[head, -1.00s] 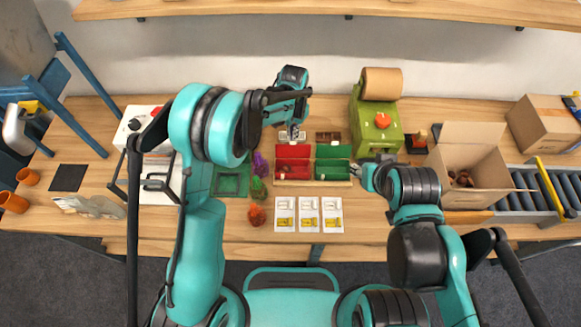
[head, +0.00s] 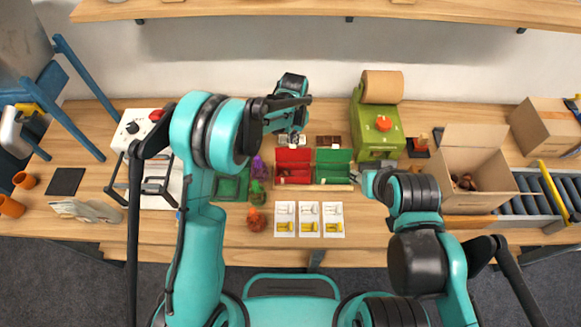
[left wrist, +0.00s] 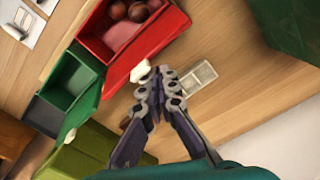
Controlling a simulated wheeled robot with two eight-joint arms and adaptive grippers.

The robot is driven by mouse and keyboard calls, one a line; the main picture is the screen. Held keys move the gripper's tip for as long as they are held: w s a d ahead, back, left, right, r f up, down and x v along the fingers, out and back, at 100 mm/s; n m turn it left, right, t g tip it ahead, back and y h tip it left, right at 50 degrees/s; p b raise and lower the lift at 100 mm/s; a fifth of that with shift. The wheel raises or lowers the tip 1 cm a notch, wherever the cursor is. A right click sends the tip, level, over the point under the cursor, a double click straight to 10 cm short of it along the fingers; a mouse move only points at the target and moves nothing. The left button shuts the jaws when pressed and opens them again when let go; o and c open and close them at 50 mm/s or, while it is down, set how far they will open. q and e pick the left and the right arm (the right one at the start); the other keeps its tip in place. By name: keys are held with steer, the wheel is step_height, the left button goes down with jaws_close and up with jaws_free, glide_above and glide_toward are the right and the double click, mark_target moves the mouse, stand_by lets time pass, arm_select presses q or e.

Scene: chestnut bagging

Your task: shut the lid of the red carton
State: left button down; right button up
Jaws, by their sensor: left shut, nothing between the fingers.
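The red carton (head: 293,178) stands mid-table with its lid (head: 293,156) open on the far side. In the left wrist view, the red carton (left wrist: 118,30) has several brown chestnuts inside, and its open lid (left wrist: 150,47) has a white tab (left wrist: 140,72) at its edge. My left gripper (left wrist: 158,72) is shut and empty, with its fingertips close to the lid's outer edge; I cannot tell whether they touch it. In the head view my left gripper (head: 292,139) is behind the lid, partly hidden by its arm. My right gripper (head: 369,184) is right of the cartons, its finger opening unclear.
An open green carton (head: 333,172) stands right beside the red one. A green machine (head: 378,137) is behind to the right. White cards (head: 309,218) lie in front. A pale tray (left wrist: 198,77) lies near my left fingertips. An open cardboard box (head: 478,206) stands far right.

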mark_target(293, 156)
arm_select(q)
steer(key=shift+s, duration=0.15)
stand_by(0.5)
steer(key=shift+s+b, duration=0.35)
steer(key=shift+s, duration=1.5)
steer(key=shift+r+p, duration=2.1)
steer(key=shift+r, duration=1.45)
